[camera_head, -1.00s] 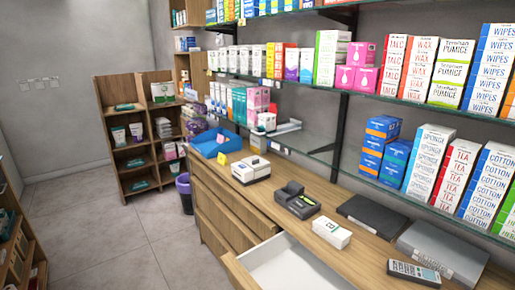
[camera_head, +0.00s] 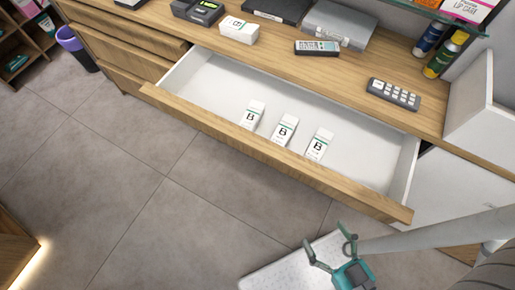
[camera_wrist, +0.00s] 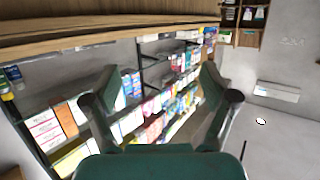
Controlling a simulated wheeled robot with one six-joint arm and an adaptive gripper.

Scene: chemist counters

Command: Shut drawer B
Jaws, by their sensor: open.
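Drawer B (camera_head: 270,152) is pulled out from the wooden counter in the head view. Its inside is white and its front is a long wooden board. Three white boxes marked B (camera_head: 284,131) stand inside, near the front board. My gripper (camera_head: 331,248) is green and grey, below and in front of the drawer's right part, apart from it. Its two fingers are spread with nothing between them. In the wrist view my open gripper (camera_wrist: 157,95) shows with shelves of boxes beyond it. A wooden edge (camera_wrist: 100,30) crosses the top there; I cannot tell which board it is.
The counter top (camera_head: 345,72) holds a white box (camera_head: 239,30), a handset (camera_head: 317,48), a dark keypad (camera_head: 393,95) and a grey case (camera_head: 340,24). A purple bin (camera_head: 76,48) stands at the far left. The floor (camera_head: 150,170) before the drawer is clear.

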